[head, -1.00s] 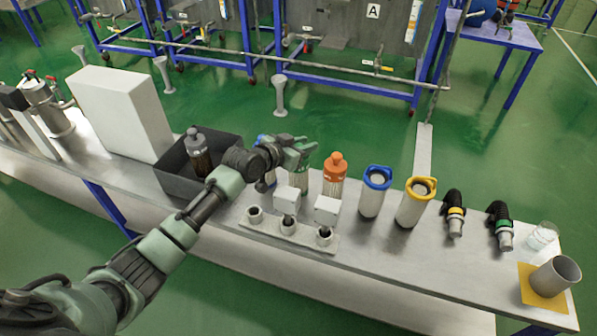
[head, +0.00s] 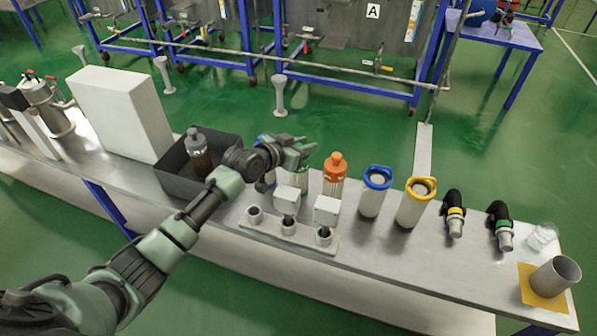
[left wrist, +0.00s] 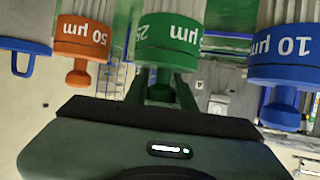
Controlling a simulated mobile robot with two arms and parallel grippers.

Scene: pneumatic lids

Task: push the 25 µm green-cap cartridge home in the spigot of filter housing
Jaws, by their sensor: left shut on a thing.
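The green-cap cartridge marked 25 (left wrist: 170,38) is in the middle of the left wrist view. In the head view its pale pleated body (head: 300,181) shows partly below my left gripper (head: 303,150), which hides most of its cap. My left gripper (left wrist: 161,88) is shut on the knob of the green cap. The blue-rimmed filter housing (head: 374,198) and yellow-rimmed filter housing (head: 412,208) stand upright to the right, apart from the gripper. I cannot see whether the cartridge's lower end touches anything. My right gripper is not in view.
An orange-cap 50 µm cartridge (head: 334,171) stands close on the right; a blue-cap 10 µm cartridge (left wrist: 286,62) is on the other side. White blocks and a port plate (head: 268,233) are in front. A dark bin (head: 178,182) is left. Two black fittings (head: 454,212) are right.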

